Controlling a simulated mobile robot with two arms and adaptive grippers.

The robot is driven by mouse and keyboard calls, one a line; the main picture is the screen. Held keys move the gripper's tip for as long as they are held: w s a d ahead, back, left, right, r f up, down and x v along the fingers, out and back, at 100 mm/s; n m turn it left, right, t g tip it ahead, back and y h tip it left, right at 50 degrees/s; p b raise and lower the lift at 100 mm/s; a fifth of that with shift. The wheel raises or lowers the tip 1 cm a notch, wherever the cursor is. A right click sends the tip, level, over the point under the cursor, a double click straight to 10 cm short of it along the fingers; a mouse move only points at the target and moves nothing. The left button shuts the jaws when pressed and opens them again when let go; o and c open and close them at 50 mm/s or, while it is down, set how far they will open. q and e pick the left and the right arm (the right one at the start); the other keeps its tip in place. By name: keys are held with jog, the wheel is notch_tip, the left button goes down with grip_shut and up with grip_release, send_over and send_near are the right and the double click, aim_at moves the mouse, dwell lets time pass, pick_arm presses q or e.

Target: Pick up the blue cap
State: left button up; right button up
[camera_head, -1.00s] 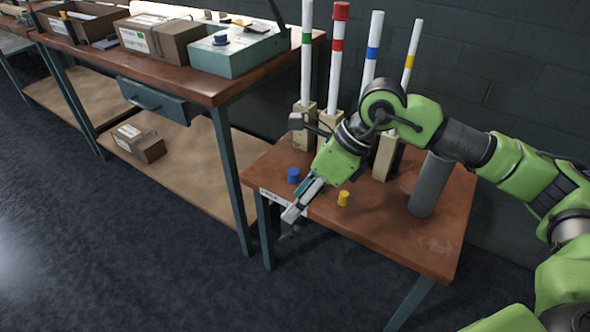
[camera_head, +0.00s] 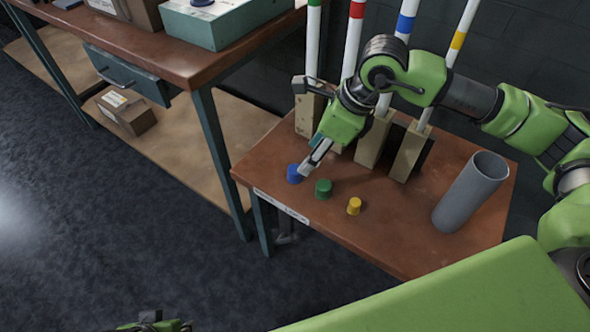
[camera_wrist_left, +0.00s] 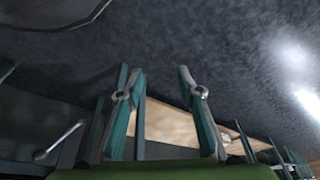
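The blue cap (camera_head: 294,174) stands on the small brown table near its front left edge. My right gripper (camera_head: 309,168) reaches down from the upper right, its fingertips beside the cap's right side. Whether they touch it is unclear; the finger gap cannot be made out. A green cap (camera_head: 323,188) and a yellow cap (camera_head: 354,206) stand to the right of the blue one. My left gripper (camera_wrist_left: 160,85) is open and empty in the left wrist view, its fingers spread apart, away from the table; only a bit of that arm shows at the bottom of the head view.
White tubes with coloured bands stand in wooden blocks (camera_head: 373,140) behind the caps. A grey cylinder (camera_head: 470,195) stands at the table's right. The small table's (camera_head: 400,245) front right area is clear. A workbench (camera_head: 180,65) with boxes stands to the left.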

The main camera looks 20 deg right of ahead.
aim_at(296, 169)
jog(key=x, duration=0.3)
jog(key=shift+w+a+f, duration=0.1)
jog(key=shift+w+f, duration=0.05)
jog(key=shift+f, duration=0.15)
jog(key=x, duration=0.2)
jog(key=b+x, duration=0.1)
jog(key=x, duration=0.2)
jog(key=shift+w+a, duration=0.2)
jog(key=shift+w, duration=0.05)
pick_arm(q)
jog(key=v, duration=0.3)
jog(key=shift+r, duration=0.3)
pick_arm(e)
jog(key=shift+r, duration=0.15)
jog(key=c, duration=0.8)
